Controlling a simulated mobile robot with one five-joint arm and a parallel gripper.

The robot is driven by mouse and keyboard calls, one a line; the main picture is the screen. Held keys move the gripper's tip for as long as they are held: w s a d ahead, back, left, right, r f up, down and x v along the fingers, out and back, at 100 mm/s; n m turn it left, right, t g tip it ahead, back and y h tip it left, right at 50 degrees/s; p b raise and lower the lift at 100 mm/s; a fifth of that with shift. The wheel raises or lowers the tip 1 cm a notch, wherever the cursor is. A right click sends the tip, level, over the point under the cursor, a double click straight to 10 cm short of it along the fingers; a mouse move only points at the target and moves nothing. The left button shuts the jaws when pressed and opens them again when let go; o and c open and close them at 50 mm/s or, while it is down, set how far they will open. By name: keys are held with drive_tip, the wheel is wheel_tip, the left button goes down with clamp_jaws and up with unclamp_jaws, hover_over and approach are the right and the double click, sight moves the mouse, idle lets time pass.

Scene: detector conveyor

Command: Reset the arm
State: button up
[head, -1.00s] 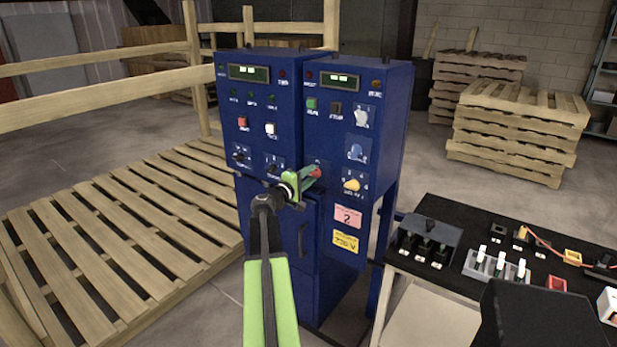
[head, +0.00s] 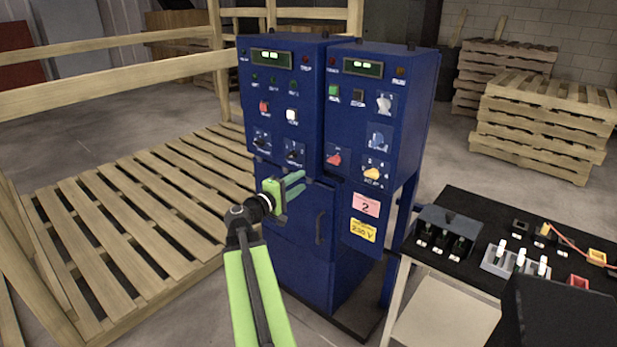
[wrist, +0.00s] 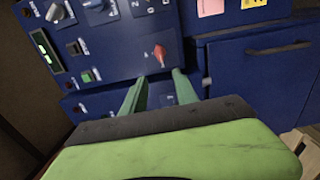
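My gripper (head: 291,188) is in front of the blue control cabinet (head: 283,233), just below its left panel. Its two green fingers are apart with nothing between them. In the wrist view my gripper (wrist: 160,82) points at the cabinet, and a red knob (wrist: 160,52) lies just beyond the fingertips, apart from them. The same red knob (head: 333,158) is at the lower left of the right panel, up and right of the fingers in the head view.
A yellow knob (head: 373,173) and pink label (head: 366,204) are on the right panel. A black-topped table (head: 481,205) with switches stands at right. A wooden pallet platform (head: 110,257) lies at left, and stacked pallets (head: 540,130) stand behind.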

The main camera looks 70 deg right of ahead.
drive_tip(key=shift+a, duration=0.25)
